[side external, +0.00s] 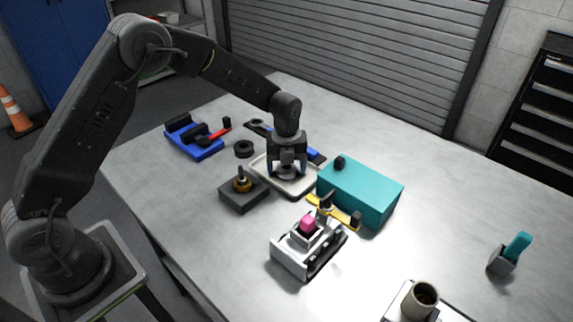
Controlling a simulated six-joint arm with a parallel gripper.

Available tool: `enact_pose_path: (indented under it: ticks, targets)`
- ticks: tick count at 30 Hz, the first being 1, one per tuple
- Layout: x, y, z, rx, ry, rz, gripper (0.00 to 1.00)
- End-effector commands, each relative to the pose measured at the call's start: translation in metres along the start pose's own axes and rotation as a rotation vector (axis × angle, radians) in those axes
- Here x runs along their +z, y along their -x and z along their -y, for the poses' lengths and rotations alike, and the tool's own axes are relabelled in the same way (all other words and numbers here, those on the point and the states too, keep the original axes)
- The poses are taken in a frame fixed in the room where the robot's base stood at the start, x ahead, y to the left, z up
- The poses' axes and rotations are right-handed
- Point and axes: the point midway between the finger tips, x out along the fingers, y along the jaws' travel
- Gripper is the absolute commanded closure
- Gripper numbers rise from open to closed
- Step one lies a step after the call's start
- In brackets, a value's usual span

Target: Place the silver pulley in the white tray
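The white tray (296,191) lies flat near the middle of the table. A dark grey rounded shape shows between the fingertips. It may be the silver pulley, but it is small and partly hidden by the gripper. I cannot tell whether the fingers touch it or whether it rests on the tray. No other silver pulley is clear in view.
A teal box (365,192) stands close right of the tray. A dark block with a brass part (243,190) stands at its left. A black ring (244,149) and blue fixture (194,138) lie behind left. A white fixture with a pink knob (307,224) and a mug (420,299) are in front.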

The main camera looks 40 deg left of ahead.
Motion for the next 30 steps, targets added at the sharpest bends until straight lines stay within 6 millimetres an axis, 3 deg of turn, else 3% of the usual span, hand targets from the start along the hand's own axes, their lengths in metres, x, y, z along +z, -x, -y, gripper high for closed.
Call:
enact_pose_path:
  ticks: [4, 14, 30]
  targets:
    - [0.000, 0.000, 0.000, 0.000, 0.000, 0.000, 0.13]
    - [0.000, 0.008, 0.000, -0.001, 0.000, 0.001, 0.13]
    - [0.000, 0.108, 0.000, -0.002, 0.000, 0.002, 0.13]
